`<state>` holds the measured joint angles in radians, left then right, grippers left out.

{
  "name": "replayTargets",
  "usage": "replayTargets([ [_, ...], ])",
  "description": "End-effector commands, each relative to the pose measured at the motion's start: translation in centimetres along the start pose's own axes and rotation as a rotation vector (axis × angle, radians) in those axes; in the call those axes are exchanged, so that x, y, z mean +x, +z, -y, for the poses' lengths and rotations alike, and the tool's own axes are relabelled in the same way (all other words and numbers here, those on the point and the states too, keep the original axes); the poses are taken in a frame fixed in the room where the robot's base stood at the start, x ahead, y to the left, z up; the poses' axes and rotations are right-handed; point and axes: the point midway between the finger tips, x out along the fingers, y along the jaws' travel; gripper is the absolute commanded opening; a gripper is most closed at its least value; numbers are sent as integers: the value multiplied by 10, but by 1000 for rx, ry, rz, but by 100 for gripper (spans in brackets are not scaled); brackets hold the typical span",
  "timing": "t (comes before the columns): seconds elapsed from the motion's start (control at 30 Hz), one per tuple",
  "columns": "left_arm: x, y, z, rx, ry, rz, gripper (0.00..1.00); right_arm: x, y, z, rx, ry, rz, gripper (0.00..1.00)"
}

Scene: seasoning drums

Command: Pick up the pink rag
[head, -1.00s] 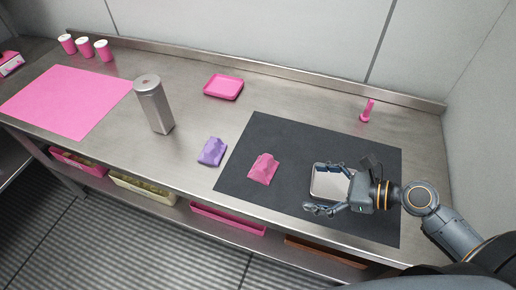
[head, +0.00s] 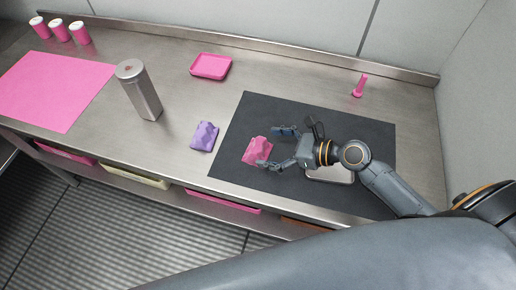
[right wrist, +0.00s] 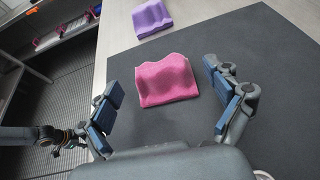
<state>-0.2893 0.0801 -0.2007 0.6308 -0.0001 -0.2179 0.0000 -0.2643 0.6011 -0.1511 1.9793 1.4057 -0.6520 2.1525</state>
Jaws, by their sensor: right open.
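The pink rag (head: 257,150) lies crumpled on the dark mat (head: 300,115), near the mat's left edge. In the right wrist view the rag (right wrist: 166,80) sits ahead of my right gripper, centred between its spread fingers. My right gripper (head: 274,148) is open and empty, just right of the rag, with its fingertips close to the rag's right side in the head view. I cannot tell whether they touch. In the right wrist view the open fingers (right wrist: 160,98) show blue pads. My left gripper is not seen in the head view.
A purple rag (head: 204,136) lies just left of the mat. A steel canister (head: 139,90) stands farther left. A pink tray (head: 211,67) lies behind. A silver-topped item (head: 331,174) is partly under my right arm. A small pink object (head: 359,86) stands at the back right.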

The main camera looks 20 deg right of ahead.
Motion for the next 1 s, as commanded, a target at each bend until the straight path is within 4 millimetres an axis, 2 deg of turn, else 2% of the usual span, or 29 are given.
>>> replayTargets([
  [0.07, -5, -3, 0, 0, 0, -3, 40, 14, 2, -1, 2, 0, 3, 91],
  [0.2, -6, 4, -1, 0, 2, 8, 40, 32, 1, -1, 1, 0, 2, 91],
  [0.5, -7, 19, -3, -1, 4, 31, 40, 38, -1, -1, 0, 1, 0, 91],
  [0.57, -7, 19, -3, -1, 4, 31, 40, 38, -1, -1, 0, 1, 0, 80],
  [0.8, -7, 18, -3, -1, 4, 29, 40, 38, -1, -1, 0, 1, 0, 32],
  [1.0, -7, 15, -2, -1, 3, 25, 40, 38, -1, -1, 0, 1, 0, 32],
])
